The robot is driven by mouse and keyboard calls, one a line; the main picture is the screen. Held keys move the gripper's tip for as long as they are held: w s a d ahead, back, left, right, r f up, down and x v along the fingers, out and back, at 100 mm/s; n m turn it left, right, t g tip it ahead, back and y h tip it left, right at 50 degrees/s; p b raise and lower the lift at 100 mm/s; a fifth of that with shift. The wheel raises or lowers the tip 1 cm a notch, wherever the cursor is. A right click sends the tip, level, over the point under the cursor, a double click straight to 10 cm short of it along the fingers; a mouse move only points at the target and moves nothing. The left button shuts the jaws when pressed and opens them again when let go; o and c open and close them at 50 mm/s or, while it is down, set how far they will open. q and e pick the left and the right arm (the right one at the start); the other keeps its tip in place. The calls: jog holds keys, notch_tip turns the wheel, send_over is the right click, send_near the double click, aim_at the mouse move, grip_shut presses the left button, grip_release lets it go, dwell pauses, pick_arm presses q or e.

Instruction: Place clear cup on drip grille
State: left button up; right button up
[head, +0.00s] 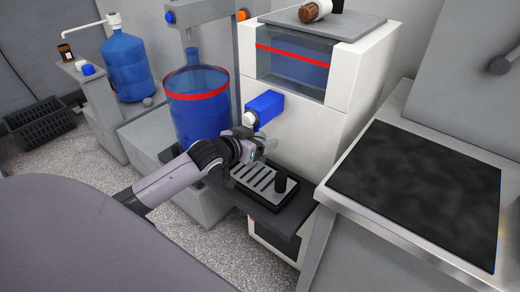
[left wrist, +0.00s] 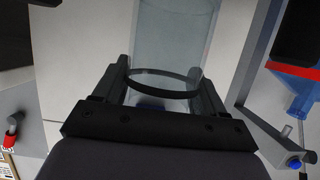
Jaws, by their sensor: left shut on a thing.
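The clear cup (left wrist: 178,32) stands out between the fingers of my left gripper (left wrist: 165,80) in the left wrist view. It is see-through, with a dark ring around it near the fingers. In the head view my left gripper (head: 262,148) is shut on the cup, which is small there and hard to make out. The gripper is in front of the white machine, below its blue spout block and above the drip grille (head: 262,180). The grille is a slotted light panel in a dark tray, partly hidden by my gripper. My right gripper is not in view.
The blue block (head: 265,107) juts from the white machine (head: 310,130) just above. A blue drum (head: 200,115) stands to the left. A dark-topped counter (head: 420,185) is at right.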

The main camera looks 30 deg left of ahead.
pick_arm(q)
jog(key=shift+w+f, duration=0.25)
jog(key=shift+w, duration=0.05)
jog(key=shift+f+b, duration=0.55)
jog(key=shift+f, duration=0.95)
jog(key=shift+f, duration=0.15)
jog(key=o, duration=1)
jog(key=shift+o, duration=0.2)
